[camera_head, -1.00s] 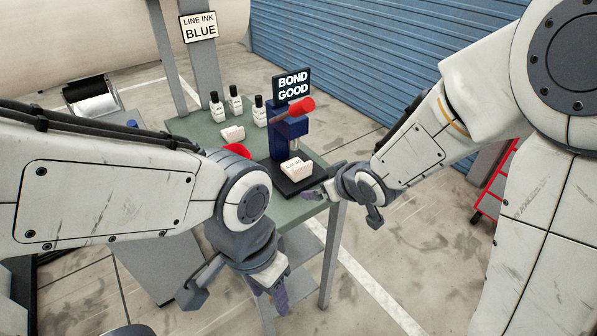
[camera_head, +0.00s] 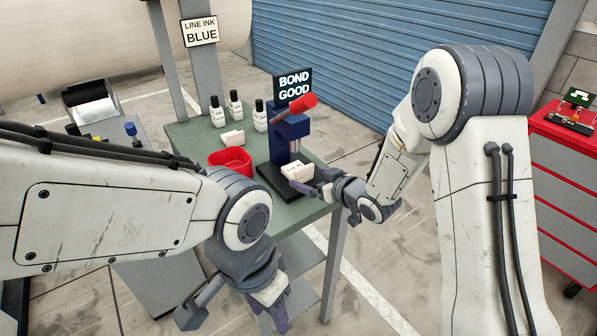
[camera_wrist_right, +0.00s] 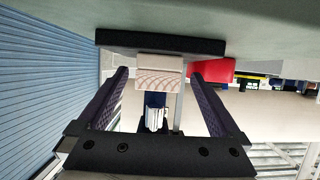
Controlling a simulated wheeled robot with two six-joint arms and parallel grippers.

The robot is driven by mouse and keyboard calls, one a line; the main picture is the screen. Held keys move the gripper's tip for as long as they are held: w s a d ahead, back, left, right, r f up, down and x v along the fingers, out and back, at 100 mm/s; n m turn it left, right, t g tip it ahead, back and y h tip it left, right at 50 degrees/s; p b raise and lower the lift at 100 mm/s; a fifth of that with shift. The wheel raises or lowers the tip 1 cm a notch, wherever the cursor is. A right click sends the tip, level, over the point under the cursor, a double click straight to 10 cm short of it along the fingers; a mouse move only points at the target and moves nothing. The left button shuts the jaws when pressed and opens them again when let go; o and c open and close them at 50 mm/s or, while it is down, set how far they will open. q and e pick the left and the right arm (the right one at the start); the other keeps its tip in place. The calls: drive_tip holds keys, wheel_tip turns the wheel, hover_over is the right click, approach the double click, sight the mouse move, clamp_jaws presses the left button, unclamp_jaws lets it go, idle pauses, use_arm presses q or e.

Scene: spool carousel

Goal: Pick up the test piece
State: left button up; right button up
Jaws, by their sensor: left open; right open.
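In the right wrist view the test piece (camera_wrist_right: 160,73) shows between and just beyond the fingertips, with a gap on each side. My right gripper (camera_head: 326,188) is open at the front right of the base, close to the block. The right wrist view shows its two dark fingers (camera_wrist_right: 160,80) spread and empty. My left gripper (camera_head: 238,314) is open and empty, low in front of the table.
A "BOND GOOD" sign (camera_head: 293,83) stands behind the press with its red handle (camera_head: 302,103). A second white block (camera_head: 233,138), several ink bottles (camera_head: 235,106) and a red bin (camera_head: 230,158) share the green table (camera_head: 190,130). A red cabinet (camera_head: 570,190) stands at right.

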sight(305, 175)
drive_tip(key=x, duration=0.3)
drive_tip(key=shift+w+a+f, duration=0.1)
drive_tip(key=shift+w+a, duration=0.05)
drive_tip(key=shift+w, duration=0.2)
drive_tip(key=c, duration=1.4)
drive_tip(key=shift+c, duration=0.2)
